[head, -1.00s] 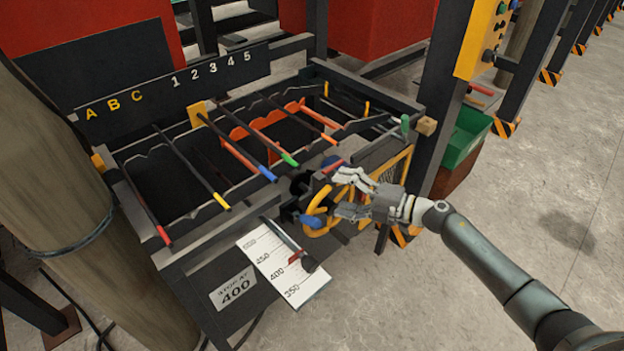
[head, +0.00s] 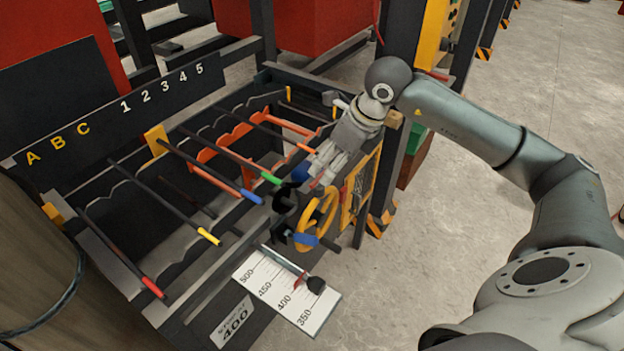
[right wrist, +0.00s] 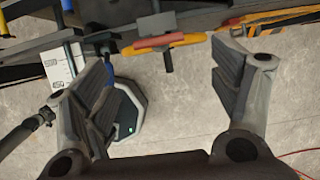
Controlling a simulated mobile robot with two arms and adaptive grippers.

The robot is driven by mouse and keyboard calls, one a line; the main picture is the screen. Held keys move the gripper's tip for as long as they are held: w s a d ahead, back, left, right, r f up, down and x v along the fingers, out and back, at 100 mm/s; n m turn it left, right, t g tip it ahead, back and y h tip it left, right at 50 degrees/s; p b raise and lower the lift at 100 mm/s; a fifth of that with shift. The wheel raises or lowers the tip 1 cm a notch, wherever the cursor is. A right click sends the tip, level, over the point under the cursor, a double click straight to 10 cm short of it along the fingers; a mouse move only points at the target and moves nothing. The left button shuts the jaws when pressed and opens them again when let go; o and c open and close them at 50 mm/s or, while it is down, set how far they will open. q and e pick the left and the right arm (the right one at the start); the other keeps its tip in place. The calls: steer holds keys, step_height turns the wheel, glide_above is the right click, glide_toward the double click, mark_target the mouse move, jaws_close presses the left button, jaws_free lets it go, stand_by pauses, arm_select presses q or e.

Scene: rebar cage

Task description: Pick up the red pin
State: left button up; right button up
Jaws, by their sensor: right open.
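A small red piece, which looks like the red pin (head: 317,183), shows in the head view just under my right gripper, beside the yellow handwheel (head: 329,207). My fingers partly hide it. In the right wrist view, a red bar with a short dark stem, likely the same pin (right wrist: 150,43), lies across the yellow rim, ahead of the fingertips. My right gripper (head: 327,168) points down over the front right corner of the rack. In the right wrist view its fingers (right wrist: 172,85) are spread, with nothing between them. My left gripper is not in view.
The rack holds several dark bars with coloured tips, including a blue tip (head: 252,197) and a green tip (head: 270,178). A white scale plate (head: 262,279) sticks out at the front. A dark post (head: 403,45) stands close behind my right wrist. Floor to the right is clear.

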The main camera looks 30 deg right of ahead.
mark_target(320, 177)
steer(key=p+x, duration=0.1)
steer(key=x, duration=0.1)
steer(key=p+x, duration=0.1)
steer(key=x, duration=0.2)
steer(key=p+x, duration=0.1)
steer(key=x, duration=0.1)
steer(key=shift+w+a+f, duration=0.2)
steer(key=shift+w+a, duration=0.05)
steer(key=shift+w, duration=0.2)
steer(key=shift+w+f, duration=0.1)
steer(key=shift+f, duration=0.2)
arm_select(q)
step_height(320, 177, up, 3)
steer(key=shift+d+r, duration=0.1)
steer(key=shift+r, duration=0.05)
arm_select(e)
steer(key=c, duration=0.3)
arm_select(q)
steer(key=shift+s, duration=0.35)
arm_select(e)
steer(key=c, duration=0.9)
